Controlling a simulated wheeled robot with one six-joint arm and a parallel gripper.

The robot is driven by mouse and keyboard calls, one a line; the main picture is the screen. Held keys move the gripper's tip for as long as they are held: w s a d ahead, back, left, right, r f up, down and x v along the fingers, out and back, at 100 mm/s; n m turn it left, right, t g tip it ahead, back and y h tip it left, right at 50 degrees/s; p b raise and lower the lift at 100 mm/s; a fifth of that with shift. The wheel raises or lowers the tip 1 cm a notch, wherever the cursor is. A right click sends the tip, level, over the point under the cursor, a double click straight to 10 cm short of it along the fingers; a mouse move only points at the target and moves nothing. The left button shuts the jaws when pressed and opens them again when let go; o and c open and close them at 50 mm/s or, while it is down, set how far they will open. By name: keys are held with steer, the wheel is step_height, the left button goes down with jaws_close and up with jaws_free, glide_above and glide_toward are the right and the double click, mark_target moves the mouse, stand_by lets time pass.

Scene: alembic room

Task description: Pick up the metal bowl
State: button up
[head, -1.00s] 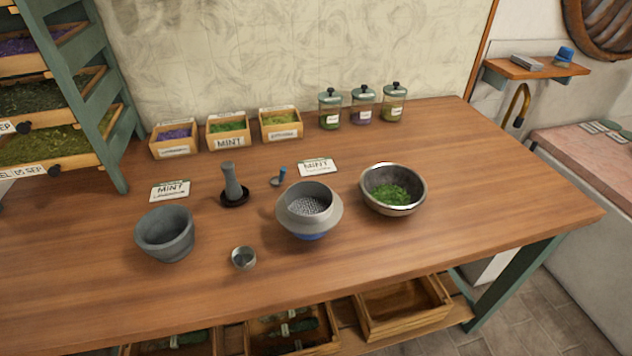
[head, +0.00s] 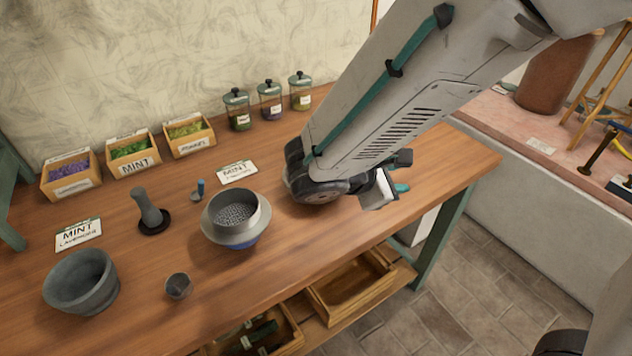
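The metal bowl with chopped green herbs is not visible now. My arm covers the part of the wooden table (head: 250,290) where it stood in the earlier view. My gripper (head: 388,190) shows only in part beyond my arm's dark joint, near the table's right part. I cannot see its fingertips clearly, nor whether it is open, shut or holding anything.
A sieve pot (head: 236,222) stands left of my arm. A stone mortar (head: 82,283), small metal cup (head: 178,286) and pestle (head: 148,208) are further left. Lidded jars (head: 270,100) and herb boxes (head: 134,153) line the back. A wooden drawer (head: 350,285) sits below.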

steer(key=a+f+n+t+y, duration=0.1)
steer(key=a+f+n, duration=0.1)
steer(key=a, duration=0.2)
steer(key=a+f+n+t, duration=0.2)
steer(key=a+n, duration=0.1)
steer(key=a, duration=0.1)
steer(key=w+a+f+n+t+y, duration=0.1)
steer(key=a+f+n, duration=0.1)
steer(key=a, duration=0.2)
steer(key=shift+a+f+n+t+y, duration=0.1)
steer(key=shift+f+n+t+y, duration=0.2)
steer(key=shift+a+f+n, duration=0.25)
steer(key=shift+f+n, duration=0.05)
steer(key=x, duration=0.7)
steer(key=shift+w+d+f, duration=0.1)
steer(key=shift+w, duration=0.2)
jaws_close()
